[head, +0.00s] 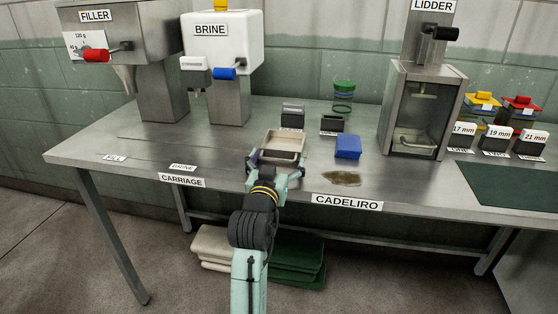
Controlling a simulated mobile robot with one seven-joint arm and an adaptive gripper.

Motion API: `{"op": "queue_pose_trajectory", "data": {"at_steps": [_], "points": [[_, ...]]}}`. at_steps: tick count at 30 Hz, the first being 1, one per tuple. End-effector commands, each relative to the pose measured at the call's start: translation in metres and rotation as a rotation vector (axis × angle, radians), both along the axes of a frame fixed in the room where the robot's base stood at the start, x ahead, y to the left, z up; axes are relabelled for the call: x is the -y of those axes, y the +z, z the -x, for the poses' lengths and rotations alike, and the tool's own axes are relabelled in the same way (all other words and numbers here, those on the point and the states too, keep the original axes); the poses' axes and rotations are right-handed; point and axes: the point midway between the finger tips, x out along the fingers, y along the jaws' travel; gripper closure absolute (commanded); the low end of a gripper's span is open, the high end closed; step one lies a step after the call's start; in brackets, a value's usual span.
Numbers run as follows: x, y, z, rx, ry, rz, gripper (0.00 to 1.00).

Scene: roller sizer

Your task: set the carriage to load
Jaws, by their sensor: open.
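The carriage looks to be the metal-framed, beige-lined tray (284,139) on the steel table, right of the BRINE mark. A CARRIAGE label (181,180) is on the table's front edge, with a FILL mark (115,158) and a BRINE mark (183,167) on the tabletop. I cannot read a load mark. My gripper (277,165) is open at the tray's near side, its fingers spread to the left and right of the near end. Whether they touch the tray cannot be told. My gripper and wrist hide the tray's near side.
The filler (125,35) and brine machine (222,45) stand at the back left. The lidder (415,110) stands at the right. A blue block (348,146) and a brown patch (339,179) lie right of the tray. The tabletop left of it is mostly clear.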

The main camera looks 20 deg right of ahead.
Motion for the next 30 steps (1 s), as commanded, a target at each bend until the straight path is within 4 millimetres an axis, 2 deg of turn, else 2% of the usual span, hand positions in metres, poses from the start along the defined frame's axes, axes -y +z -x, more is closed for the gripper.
{"op": "queue_pose_trajectory", "data": {"at_steps": [15,21,30], "points": [[-0.053,-0.002,0.081,-0.003,-0.003,0.001,0.0],[-0.06,-0.002,0.093,-0.004,-0.005,0.0,0.0],[-0.061,-0.002,0.094,-0.003,-0.005,-0.001,0.0]]}}
